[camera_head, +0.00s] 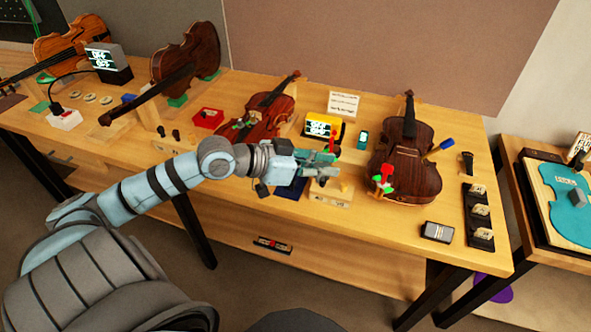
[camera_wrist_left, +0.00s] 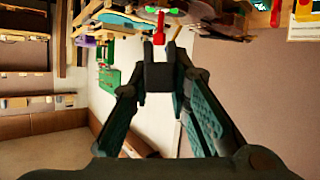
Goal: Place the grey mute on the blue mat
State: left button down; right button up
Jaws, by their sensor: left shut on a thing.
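The grey mute (camera_wrist_left: 158,76) is a small dark block with two short prongs. In the left wrist view it sits between the fingertips of my left gripper (camera_wrist_left: 160,88), which is shut on it. In the head view my left gripper (camera_head: 328,163) is above the middle of the bench, pointing right; the mute is hard to make out there. A dark blue patch that looks like the blue mat (camera_head: 292,188) shows just below the gripper, partly covered by it. The mute is apart from it, held in the air. My right gripper is not in view.
A violin (camera_head: 408,150) with red and green clamps lies right of the gripper, another violin (camera_head: 262,112) behind it. A wooden block (camera_head: 331,193), a yellow-framed display (camera_head: 320,127) and a teal device (camera_head: 362,139) stand close by.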

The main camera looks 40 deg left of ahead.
pick_arm(q)
jog(key=w+a+n+t+y+p, duration=0.25)
jog(key=w+a+n+y, duration=0.65)
jog(key=w+a+y, duration=0.45)
jog(key=shift+g+h, duration=0.55)
jog(key=shift+h, duration=0.2)
jog(key=f+b, duration=0.1)
jog(key=f, duration=0.5)
jog(key=s+a+f+b, duration=0.1)
jog(key=f+b, duration=0.1)
jog(key=f, duration=0.5)
jog(key=s+a+f+b, duration=0.1)
jog(key=f, duration=0.5)
jog(key=shift+s+a+f, duration=0.15)
jog(key=shift+a+f, duration=0.05)
jog(key=shift+f, duration=0.05)
jog(key=shift+r, duration=0.1)
jog(key=c, duration=1.8)
grip_release()
jog(key=shift+o, duration=1.4)
jog(key=shift+r, duration=0.1)
